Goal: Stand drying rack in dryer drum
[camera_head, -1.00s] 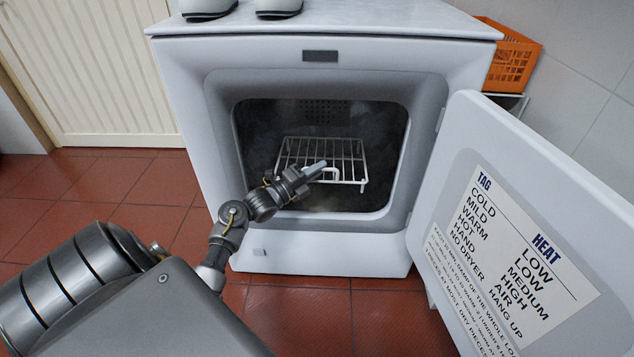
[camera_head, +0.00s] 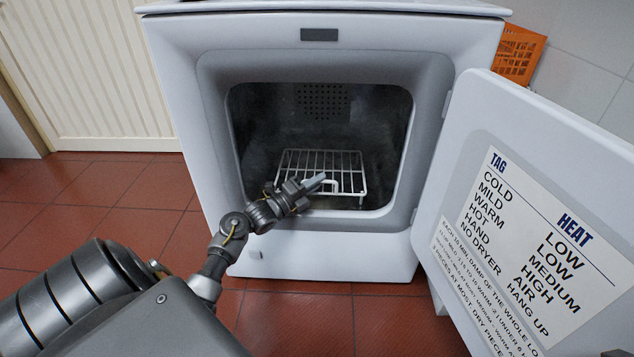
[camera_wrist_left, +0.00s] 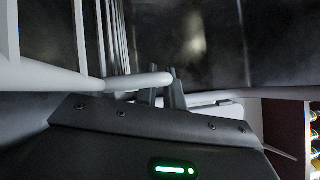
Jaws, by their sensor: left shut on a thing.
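The drying rack (camera_head: 318,162), a white wire grid, is inside the dark dryer drum (camera_head: 262,125), low in the opening. Its grid slants toward me; I cannot tell whether its feet touch the drum floor. My left gripper (camera_head: 318,184) reaches in through the front and is shut on the rack's near wire handle. In the left wrist view the gripper fingers (camera_wrist_left: 166,90) close around a white bar, and the rack's wires (camera_wrist_left: 85,40) rise at the left. My right gripper is not in view.
The dryer door (camera_head: 520,180) stands open at the right, with a heat label on it. The drum's pale rim (camera_head: 215,135) frames the arm. An orange basket (camera_head: 520,55) is behind at the right. Red floor tiles (camera_head: 90,190) are clear at the left.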

